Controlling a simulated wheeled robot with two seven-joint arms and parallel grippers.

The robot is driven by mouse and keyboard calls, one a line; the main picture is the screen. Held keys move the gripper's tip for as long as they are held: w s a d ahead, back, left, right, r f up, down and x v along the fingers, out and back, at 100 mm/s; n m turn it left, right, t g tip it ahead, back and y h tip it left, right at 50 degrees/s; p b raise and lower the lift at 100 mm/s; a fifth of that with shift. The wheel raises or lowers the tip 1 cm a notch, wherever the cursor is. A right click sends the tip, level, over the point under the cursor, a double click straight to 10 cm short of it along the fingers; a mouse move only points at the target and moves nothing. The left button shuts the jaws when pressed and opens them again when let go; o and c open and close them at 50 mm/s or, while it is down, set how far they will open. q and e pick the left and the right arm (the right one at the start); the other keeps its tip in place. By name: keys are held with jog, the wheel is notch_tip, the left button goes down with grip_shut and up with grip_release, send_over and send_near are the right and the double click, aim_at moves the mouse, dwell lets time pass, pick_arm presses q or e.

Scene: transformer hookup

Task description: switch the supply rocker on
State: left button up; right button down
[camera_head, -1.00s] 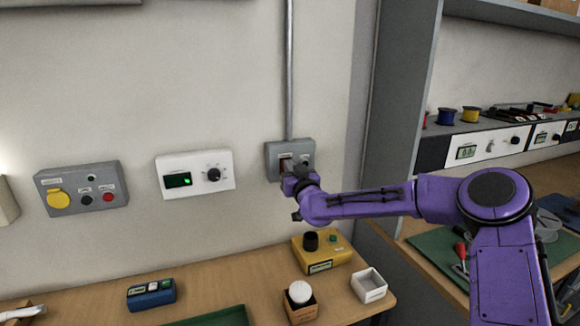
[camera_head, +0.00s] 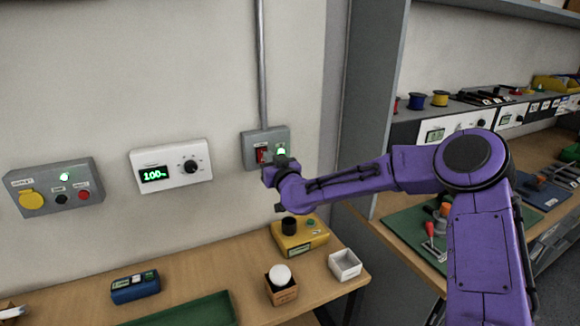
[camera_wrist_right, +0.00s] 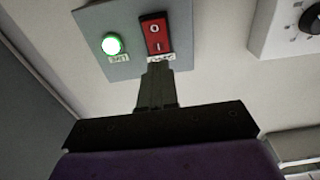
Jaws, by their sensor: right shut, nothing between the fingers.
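The supply rocker (camera_head: 262,155) is a red switch on a grey wall box (camera_head: 252,141) under a conduit. A green lamp (camera_head: 281,152) beside it glows. In the right wrist view the red rocker (camera_wrist_right: 156,35) shows the marks O and I, and the lit green lamp (camera_wrist_right: 113,44) is next to it. My right gripper (camera_wrist_right: 157,70) is shut and empty, its tips just off the rocker's I end; whether they touch it I cannot tell. In the head view my right gripper (camera_head: 268,172) is in front of the box's lower part. My left gripper is not in view.
A white panel (camera_head: 195,148) reads about 100 on its green display. A grey box (camera_head: 90,170) with a yellow socket has a lit green lamp. Below, a yellow box (camera_head: 300,240), a white tray (camera_head: 345,265) and a blue device (camera_head: 135,290) stand on the wooden bench.

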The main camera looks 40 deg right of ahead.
jog(key=r+v, duration=0.2)
jog(key=v, duration=0.8)
jog(key=shift+s+b, duration=0.2)
jog(key=shift+b, duration=0.15)
jog(key=shift+w+a, duration=0.1)
jog(key=shift+w, duration=0.05)
